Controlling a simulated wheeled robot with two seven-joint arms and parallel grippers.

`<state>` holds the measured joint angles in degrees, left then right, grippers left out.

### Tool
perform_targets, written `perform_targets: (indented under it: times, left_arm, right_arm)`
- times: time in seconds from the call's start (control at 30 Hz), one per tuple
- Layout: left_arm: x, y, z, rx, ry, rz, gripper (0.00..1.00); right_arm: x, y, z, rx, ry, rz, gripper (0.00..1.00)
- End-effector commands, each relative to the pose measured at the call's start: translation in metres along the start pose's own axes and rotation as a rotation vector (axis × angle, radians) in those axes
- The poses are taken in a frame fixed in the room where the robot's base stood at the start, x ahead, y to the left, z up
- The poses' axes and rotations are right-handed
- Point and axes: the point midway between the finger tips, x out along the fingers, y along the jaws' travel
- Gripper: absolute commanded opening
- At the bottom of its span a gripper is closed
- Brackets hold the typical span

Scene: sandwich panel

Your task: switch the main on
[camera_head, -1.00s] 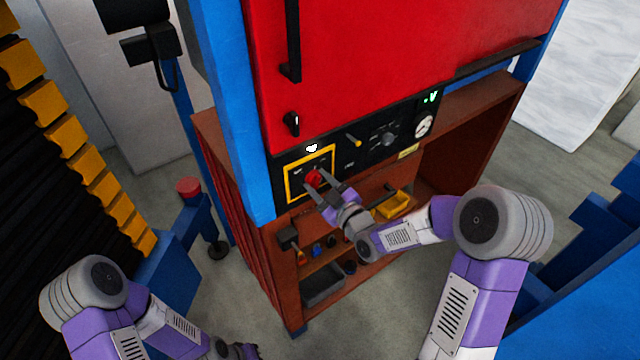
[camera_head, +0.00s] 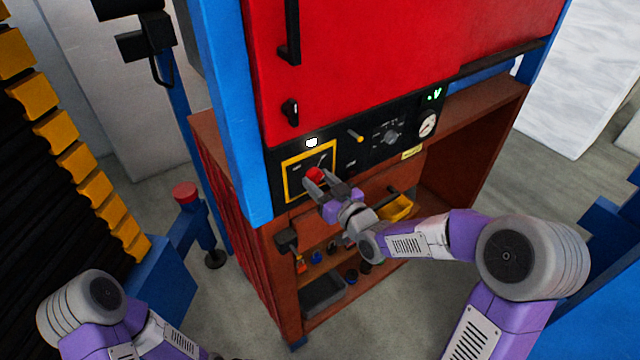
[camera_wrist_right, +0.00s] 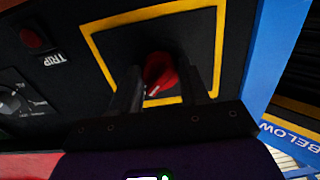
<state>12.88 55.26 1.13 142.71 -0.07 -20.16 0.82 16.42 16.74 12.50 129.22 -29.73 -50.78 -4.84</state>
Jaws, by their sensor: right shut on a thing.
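The main switch is a red rotary knob (camera_head: 315,174) inside a yellow square outline (camera_head: 288,178) on the black control panel. It also shows in the right wrist view (camera_wrist_right: 160,72), between the two dark fingers. My right gripper (camera_head: 318,183) is at the panel, shut on the red knob; its fingers hide the knob's sides and part of the panel markings. In the right wrist view the gripper (camera_wrist_right: 163,88) has one finger on each side of the knob. My left arm is at the lower left of the head view; its gripper is out of the frame.
Below is a brown shelf with a yellow bin (camera_head: 396,208) and a grey bin (camera_head: 322,293). A blue post (camera_head: 232,110) stands left of the panel.

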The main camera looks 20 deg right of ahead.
Motion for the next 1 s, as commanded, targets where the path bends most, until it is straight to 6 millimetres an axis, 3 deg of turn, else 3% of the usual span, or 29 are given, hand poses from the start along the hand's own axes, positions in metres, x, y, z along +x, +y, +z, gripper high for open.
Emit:
perform_targets:
  times: [0.07,0.1,0.27,0.63,1.0]
  left_arm:
    - [0.000,0.000,0.000,0.000,0.000,0.000,0.00]
    - [0.000,0.000,0.000,0.000,0.000,0.000,0.00]
    - [0.000,0.000,0.000,0.000,0.000,0.000,0.00]
    - [0.001,0.000,0.000,0.000,0.000,0.000,0.00]
    - [0.006,-0.002,0.000,0.000,0.000,0.000,0.00]
  right_arm:
    - [0.000,0.000,0.000,0.002,-0.001,0.000,0.15]
    - [0.000,0.000,0.000,0.002,-0.001,0.000,0.48]
    - [0.000,0.000,0.000,0.000,0.000,0.000,0.70]
    - [-0.008,0.001,0.000,-0.003,0.000,0.001,0.70]
    - [-0.064,0.001,0.000,-0.003,0.000,0.002,0.70]
